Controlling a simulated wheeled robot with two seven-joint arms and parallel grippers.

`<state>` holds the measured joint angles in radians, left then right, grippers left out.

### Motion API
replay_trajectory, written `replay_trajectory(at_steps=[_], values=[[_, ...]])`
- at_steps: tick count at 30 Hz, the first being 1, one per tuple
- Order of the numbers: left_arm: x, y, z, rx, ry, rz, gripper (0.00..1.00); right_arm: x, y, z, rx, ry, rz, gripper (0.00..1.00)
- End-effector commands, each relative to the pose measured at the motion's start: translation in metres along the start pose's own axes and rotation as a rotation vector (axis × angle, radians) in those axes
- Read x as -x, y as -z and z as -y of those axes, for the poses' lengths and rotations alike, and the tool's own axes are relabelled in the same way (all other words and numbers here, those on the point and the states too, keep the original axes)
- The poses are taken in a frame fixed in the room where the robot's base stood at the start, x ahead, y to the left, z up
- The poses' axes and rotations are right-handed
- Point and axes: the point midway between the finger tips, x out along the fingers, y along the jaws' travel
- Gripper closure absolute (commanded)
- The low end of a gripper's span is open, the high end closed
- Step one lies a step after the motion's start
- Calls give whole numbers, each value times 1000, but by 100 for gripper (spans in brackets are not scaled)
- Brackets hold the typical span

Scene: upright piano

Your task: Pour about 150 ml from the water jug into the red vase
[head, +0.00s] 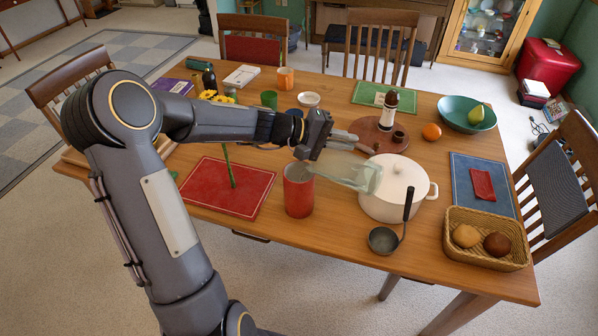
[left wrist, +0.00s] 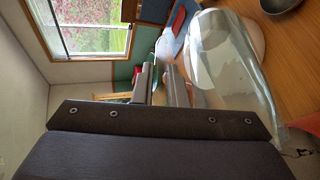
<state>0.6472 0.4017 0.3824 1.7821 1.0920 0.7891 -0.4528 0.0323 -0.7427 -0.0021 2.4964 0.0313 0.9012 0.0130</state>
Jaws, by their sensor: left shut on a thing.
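My left gripper (head: 345,143) is shut on the clear glass water jug (head: 352,172) and holds it above the table. The jug lies tipped far over, close to level, its pale blue-green end at the right and its other end over the red vase. The red vase (head: 299,190) stands upright on the table, below and left of the jug. In the left wrist view the gripper's fingers (left wrist: 163,84) are beside the jug (left wrist: 228,75). I cannot make out a stream or the water level in the vase. My right gripper is not in view.
A white lidded pot (head: 385,205) stands just right of the jug, with a ladle (head: 383,240) in front. A red placemat (head: 205,190) and yellow flower (head: 215,97) are left of the vase. A bread basket (head: 460,257) sits at the right front edge.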

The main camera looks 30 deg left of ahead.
Motion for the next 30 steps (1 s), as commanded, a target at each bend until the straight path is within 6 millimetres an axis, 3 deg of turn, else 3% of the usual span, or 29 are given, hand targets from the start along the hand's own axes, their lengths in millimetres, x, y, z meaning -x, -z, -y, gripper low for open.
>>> replay_trajectory(at_steps=[26, 30], values=[[5, 2, -2, 9, -23, 5, 100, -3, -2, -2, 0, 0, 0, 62], [-15, -9, -4, -35, 70, -6, 100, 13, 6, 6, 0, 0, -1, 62]])
